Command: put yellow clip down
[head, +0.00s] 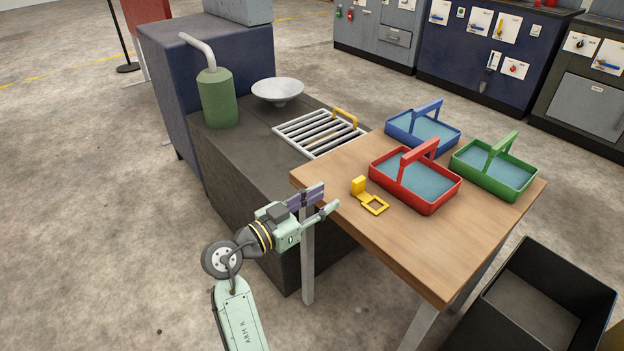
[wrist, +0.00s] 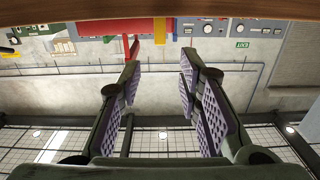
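The yellow clip (head: 374,204) lies on the wooden table (head: 440,255), near its left corner. It has a flat square frame and an upright block at its back end. My gripper (head: 327,199) is just left of the clip, at the table's left corner, and apart from it. In the wrist view my gripper (wrist: 158,75) shows two purple-padded fingers spread apart with nothing between them.
Red (head: 405,199), blue (head: 397,132) and green (head: 515,182) handled trays stand on the table. A metal rack (head: 300,130), a grey bowl (head: 277,90) and a green canister (head: 217,100) stand on the dark bench. A black bin (head: 545,300) is at lower right.

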